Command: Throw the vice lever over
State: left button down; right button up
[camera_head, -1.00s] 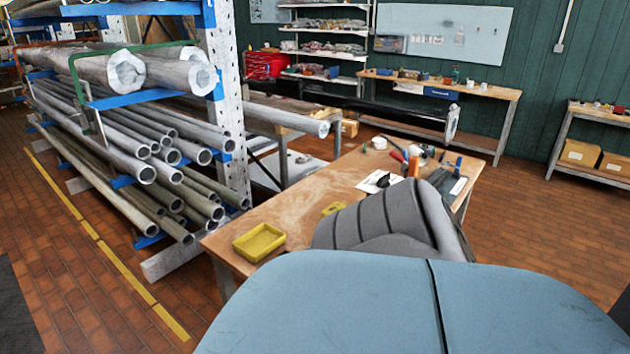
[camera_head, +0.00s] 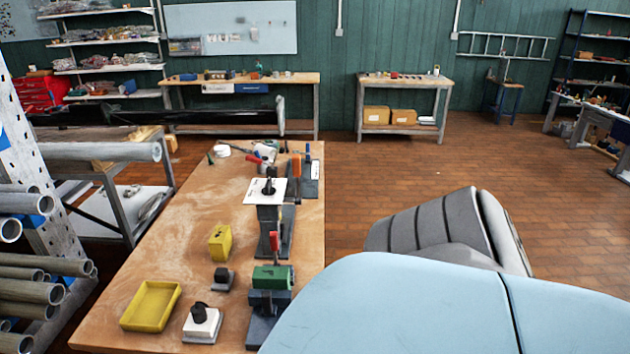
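On the wooden bench, a dark blue-grey clamping device (camera_head: 264,325) at the near right edge has a green block (camera_head: 272,278) on top. It looks like the vice. A red-handled lever (camera_head: 274,240) stands roughly upright just behind the green block; I cannot tell for sure which device it belongs to. Farther back, an orange upright handle (camera_head: 296,165) stands on another dark device. My own blue body and grey arm cover the lower right and hide the bench's near right corner. Neither gripper shows in the view.
The bench top (camera_head: 160,225) also carries a yellow tray (camera_head: 151,306), a yellow block (camera_head: 220,243), a white-based black knob (camera_head: 201,322) and a dark stand with a white plate (camera_head: 266,191). A pipe rack (camera_head: 40,205) borders the left. Open floor (camera_head: 420,165) lies right of the bench.

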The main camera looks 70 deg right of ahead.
aim_at(274, 239)
jog(key=i+j+z, duration=0.1)
jog(key=z, duration=0.4)
jog(key=i+j+z, duration=0.2)
jog(key=z, duration=0.3)
jog(key=i+j+z, duration=0.2)
jog(key=z, duration=0.25)
jog(key=j, duration=0.1)
